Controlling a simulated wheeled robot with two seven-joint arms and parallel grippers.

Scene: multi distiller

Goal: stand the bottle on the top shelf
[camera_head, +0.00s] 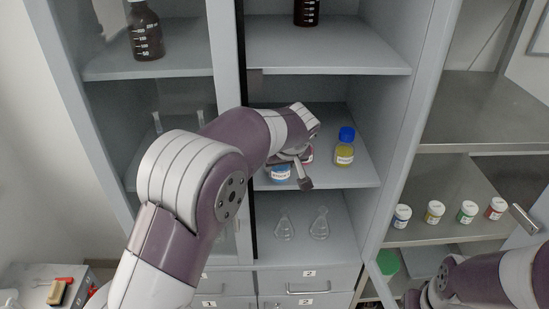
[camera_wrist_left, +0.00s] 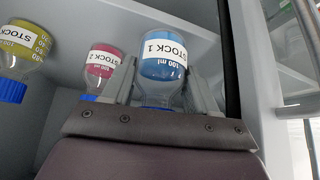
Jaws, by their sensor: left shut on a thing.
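My left gripper (camera_head: 290,170) is shut on a blue bottle labelled STOCK 1 (camera_wrist_left: 163,60), with a finger on each side of it. In the head view the blue bottle (camera_head: 280,173) shows at the middle shelf (camera_head: 345,174), partly hidden by my gripper. I cannot tell whether its base touches that shelf. The top shelf (camera_head: 330,58) is above, with a dark brown bottle (camera_head: 306,12) standing toward its back. My right arm shows at the lower right; its gripper is not in view.
A yellow bottle with a blue cap (camera_head: 344,150) stands right of my gripper. A pink bottle labelled STOCK 2 (camera_wrist_left: 101,68) is close beside the held one. Glass flasks (camera_head: 319,223) stand below. The cabinet's glass door (camera_head: 170,90) is at left. The top shelf's front is clear.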

